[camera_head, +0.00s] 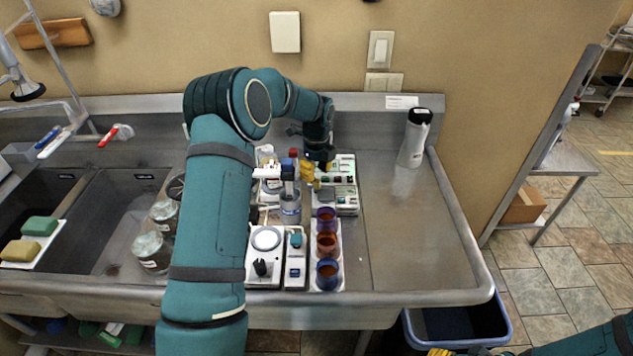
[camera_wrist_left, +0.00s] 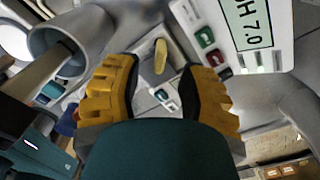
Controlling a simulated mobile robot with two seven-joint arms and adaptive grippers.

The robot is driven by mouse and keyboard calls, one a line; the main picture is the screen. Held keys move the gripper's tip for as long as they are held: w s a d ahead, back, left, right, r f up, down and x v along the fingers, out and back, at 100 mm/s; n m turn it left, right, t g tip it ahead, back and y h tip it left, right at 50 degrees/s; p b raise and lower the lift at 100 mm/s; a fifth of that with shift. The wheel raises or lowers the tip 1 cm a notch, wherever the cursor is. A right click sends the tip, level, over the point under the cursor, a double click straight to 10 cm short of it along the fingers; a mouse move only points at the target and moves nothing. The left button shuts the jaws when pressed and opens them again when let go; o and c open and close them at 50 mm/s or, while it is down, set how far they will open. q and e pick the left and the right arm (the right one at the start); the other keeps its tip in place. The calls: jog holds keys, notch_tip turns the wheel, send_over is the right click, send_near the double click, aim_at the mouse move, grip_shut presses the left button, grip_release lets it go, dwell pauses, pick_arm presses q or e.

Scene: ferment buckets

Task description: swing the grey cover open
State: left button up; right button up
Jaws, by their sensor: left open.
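What looks like the grey cover (camera_wrist_left: 146,72) is a small grey panel with a pale yellow tab (camera_wrist_left: 160,56), seen between my fingers in the left wrist view. It appears closed, though its hinge is not clear. My left gripper (camera_wrist_left: 158,95) is open, with yellow ridged fingers on either side of this view of the panel; contact is not visible. In the head view my left gripper (camera_head: 308,172) is at the left edge of the white instrument (camera_head: 346,172), and a grey panel (camera_head: 325,196) shows beside it. My right gripper (camera_head: 440,352) barely shows at the bottom edge.
A pH display (camera_wrist_left: 248,25) is close on the right in the wrist view. Cups (camera_head: 327,245) in a rack, a grey cylinder (camera_head: 290,207) and a white scale (camera_head: 266,240) crowd around.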

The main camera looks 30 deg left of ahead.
aim_at(316, 179)
pick_arm(q)
jog(key=shift+f, duration=2)
jog(key=shift+o, duration=0.2)
grip_shut()
